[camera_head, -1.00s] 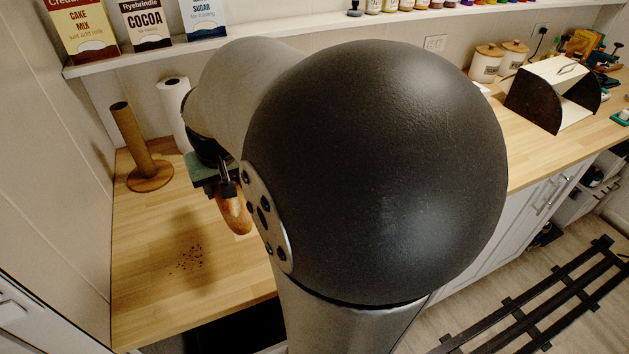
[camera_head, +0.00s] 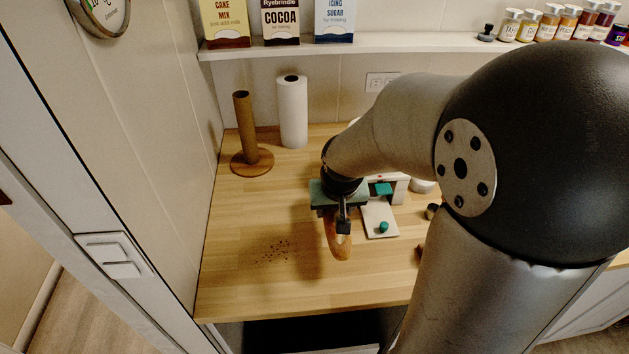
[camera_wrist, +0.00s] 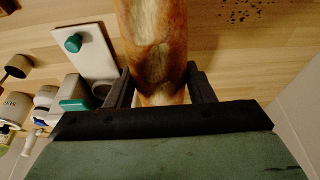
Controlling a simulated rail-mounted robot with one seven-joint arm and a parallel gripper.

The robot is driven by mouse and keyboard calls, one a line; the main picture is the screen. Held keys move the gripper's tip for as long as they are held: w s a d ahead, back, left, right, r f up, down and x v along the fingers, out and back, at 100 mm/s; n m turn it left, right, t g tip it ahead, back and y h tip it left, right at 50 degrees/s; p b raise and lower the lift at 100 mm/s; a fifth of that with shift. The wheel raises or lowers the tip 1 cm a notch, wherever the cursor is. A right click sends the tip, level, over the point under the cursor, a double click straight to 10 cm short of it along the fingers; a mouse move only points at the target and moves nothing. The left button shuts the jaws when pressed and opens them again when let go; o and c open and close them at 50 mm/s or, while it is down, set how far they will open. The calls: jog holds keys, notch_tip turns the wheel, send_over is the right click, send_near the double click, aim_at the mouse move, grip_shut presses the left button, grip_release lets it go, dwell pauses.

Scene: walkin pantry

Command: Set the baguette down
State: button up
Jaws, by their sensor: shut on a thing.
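The baguette (camera_head: 338,240) is a brown, crusty loaf below my gripper (camera_head: 343,222) in the head view. In the wrist view the baguette (camera_wrist: 155,40) runs up out of the frame between the two dark fingers of my gripper (camera_wrist: 162,85), which are shut on it. The loaf is over the wooden counter (camera_head: 240,225). I cannot tell whether its underside touches the wood. Its end nearest the wrist is hidden by the gripper body.
Dark crumbs (camera_head: 275,252) lie on the counter left of the loaf. A wooden paper-towel stand (camera_head: 246,140) and a white roll (camera_head: 292,110) stand behind. A white board with a green knob (camera_head: 380,218) is just right of the gripper.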

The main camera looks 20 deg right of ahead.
jog(key=w+f+b, duration=0.1)
jog(key=f, duration=0.1)
jog(key=w+f+b, duration=0.1)
jog(key=w+f, duration=0.1)
jog(key=shift+w+d+f, duration=0.1)
jog(key=shift+w+f, duration=0.1)
jog(key=shift+f, duration=0.15)
jog(key=shift+s+b+x, duration=0.1)
jog(key=shift+b+x, duration=0.45)
jog(key=shift+x, duration=0.25)
jog(key=shift+s+b+x, duration=0.15)
jog(key=shift+b+x, duration=0.4)
jog(key=shift+x, duration=0.3)
jog(key=shift+f, duration=0.2)
jog(key=o, duration=1)
